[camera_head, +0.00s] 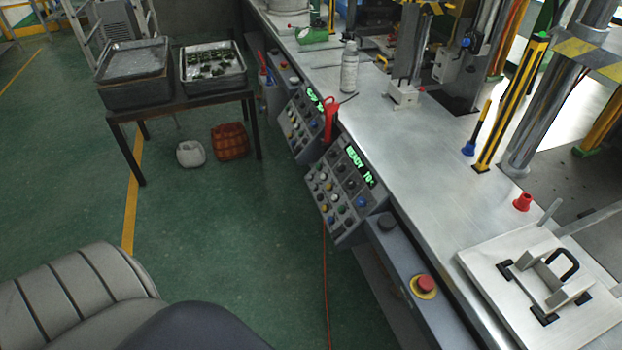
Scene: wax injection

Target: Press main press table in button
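The nearer control panel (322,184) is tilted and fixed to the front side of the metal press table (385,125). It carries several coloured knobs and buttons and a green lit display (360,166) reading "READY" and a number. A blue button (360,202) is at its lower right. The button labels are too small to read, so I cannot tell which is the table-in button. A second panel (298,124) with a similar display is farther back. Neither of my grippers is in view.
A red emergency button (425,284) sits on the front ledge. A white plate with a handle (530,285) lies on the table at right. A dark side table (180,103) holds trays at the back left. A grey padded seat (75,295) is at lower left. Green floor before the panels is open.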

